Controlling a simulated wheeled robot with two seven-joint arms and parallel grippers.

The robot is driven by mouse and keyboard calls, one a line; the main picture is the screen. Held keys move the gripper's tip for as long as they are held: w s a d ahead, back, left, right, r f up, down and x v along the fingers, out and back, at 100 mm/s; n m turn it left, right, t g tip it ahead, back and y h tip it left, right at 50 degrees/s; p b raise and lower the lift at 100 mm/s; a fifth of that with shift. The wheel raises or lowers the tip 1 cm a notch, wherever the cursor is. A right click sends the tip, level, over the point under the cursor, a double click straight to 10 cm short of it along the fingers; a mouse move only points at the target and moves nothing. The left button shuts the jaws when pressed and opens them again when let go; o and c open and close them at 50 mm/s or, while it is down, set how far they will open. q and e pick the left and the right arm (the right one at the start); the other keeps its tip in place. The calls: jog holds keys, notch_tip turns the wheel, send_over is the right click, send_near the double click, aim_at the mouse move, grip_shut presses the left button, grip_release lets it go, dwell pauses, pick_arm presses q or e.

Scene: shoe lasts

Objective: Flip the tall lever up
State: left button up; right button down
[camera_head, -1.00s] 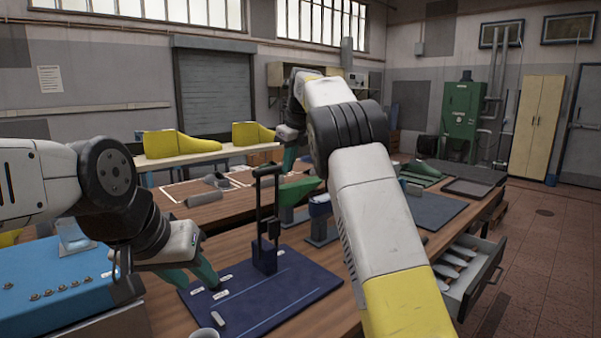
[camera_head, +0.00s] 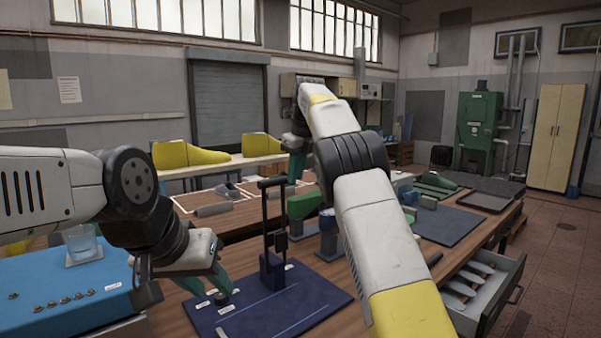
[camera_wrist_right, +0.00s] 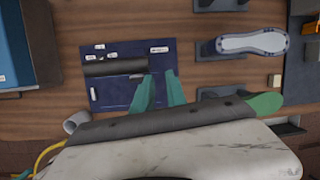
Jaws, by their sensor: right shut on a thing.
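The tall lever (camera_head: 265,220) is a black upright frame with a crossbar on top. It rises from a dark block on a navy board (camera_head: 318,296), which also shows in the right wrist view (camera_wrist_right: 128,95). There the lever is a dark bar (camera_wrist_right: 115,68) seen from above. My right gripper (camera_head: 292,180) is at the right end of the lever's crossbar, shut on it. Its teal fingers (camera_wrist_right: 160,85) reach over the board; the exact contact is unclear. My left gripper (camera_head: 208,292) is low over the board's left part, its fingers apart, with nothing seen between them.
A green shoe last (camera_head: 303,205) is behind the lever. An open drawer (camera_head: 487,290) sticks out at right.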

jog(key=s+d+r, duration=0.2)
jog(key=s+d, duration=0.1)
jog(key=s, duration=0.3)
jog(key=s+d+r, duration=0.2)
jog(key=s+d, duration=0.1)
jog(key=s, duration=0.3)
jog(key=shift+r, duration=0.35)
dwell(0.5)
jog(key=shift+s+d, duration=0.1)
jog(key=shift+d, duration=0.1)
jog(key=s+d+f+n+t+y, duration=0.1)
jog(key=s+d+n, duration=0.3)
jog(key=s+n, duration=0.25)
jog(key=s+d+f+n+y, duration=0.1)
jog(key=s+d+f+n, duration=0.15)
jog(key=s+n, duration=0.4)
jog(key=s+f+n+t, duration=0.1)
jog(key=s+f+n, duration=0.3)
jog(key=s+n, duration=0.3)
jog(key=s+f+n+t+h, duration=0.1)
jog(key=s+f+n, duration=0.4)
jog(key=s+n, duration=0.2)
jog(key=s+d, duration=0.1)
jog(key=s, duration=0.1)
jog(key=shift+s+f, duration=0.2)
jog(key=shift+s, duration=0.2)
jog(key=c, duration=2.2)
grip_release()
